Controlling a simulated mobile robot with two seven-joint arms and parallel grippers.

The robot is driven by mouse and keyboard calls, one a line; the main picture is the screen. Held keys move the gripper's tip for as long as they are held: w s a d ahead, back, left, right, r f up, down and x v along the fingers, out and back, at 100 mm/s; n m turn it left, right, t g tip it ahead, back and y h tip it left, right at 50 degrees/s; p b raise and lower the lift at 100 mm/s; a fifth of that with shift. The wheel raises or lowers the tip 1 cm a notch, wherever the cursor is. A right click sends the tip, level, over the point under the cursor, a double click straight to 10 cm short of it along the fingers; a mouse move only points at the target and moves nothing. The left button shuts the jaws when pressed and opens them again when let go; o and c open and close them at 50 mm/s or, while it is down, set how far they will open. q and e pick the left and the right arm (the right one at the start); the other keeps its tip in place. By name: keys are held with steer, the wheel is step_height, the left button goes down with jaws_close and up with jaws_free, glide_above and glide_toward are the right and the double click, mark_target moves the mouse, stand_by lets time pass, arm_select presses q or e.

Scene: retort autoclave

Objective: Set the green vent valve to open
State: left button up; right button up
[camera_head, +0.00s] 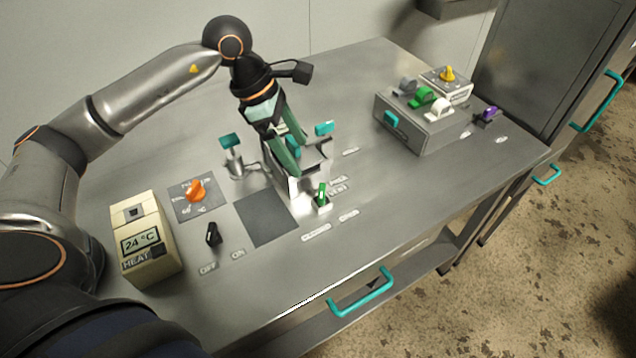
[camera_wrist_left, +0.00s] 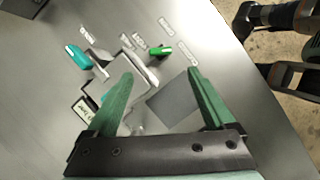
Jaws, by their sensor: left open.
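The green vent valve (camera_head: 322,195) is a small green lever on a white base on the steel worktop, with labels beside it. In the left wrist view the green lever (camera_wrist_left: 160,50) lies beyond my fingertips, between them and slightly towards the left one. My left gripper (camera_head: 294,173) has green fingers, stands apart and empty, and points down just left of the valve in the head view. It also shows in the left wrist view (camera_wrist_left: 160,72), fingers spread. The labels near the valve are too small to read surely.
A white bracket and teal-handled fittings (camera_head: 231,142) stand close around my left gripper. A cream heater box (camera_head: 145,240), an orange knob (camera_head: 195,190) and a black switch (camera_head: 213,233) are to the left. A grey box with coloured knobs (camera_head: 409,129) stands right. The front worktop is clear.

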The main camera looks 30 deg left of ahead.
mark_target(321, 190)
arm_select(q)
steer(key=x, duration=1.1)
steer(key=shift+d+f, duration=0.1)
steer(key=shift+d, duration=0.05)
steer(key=c, duration=1.4)
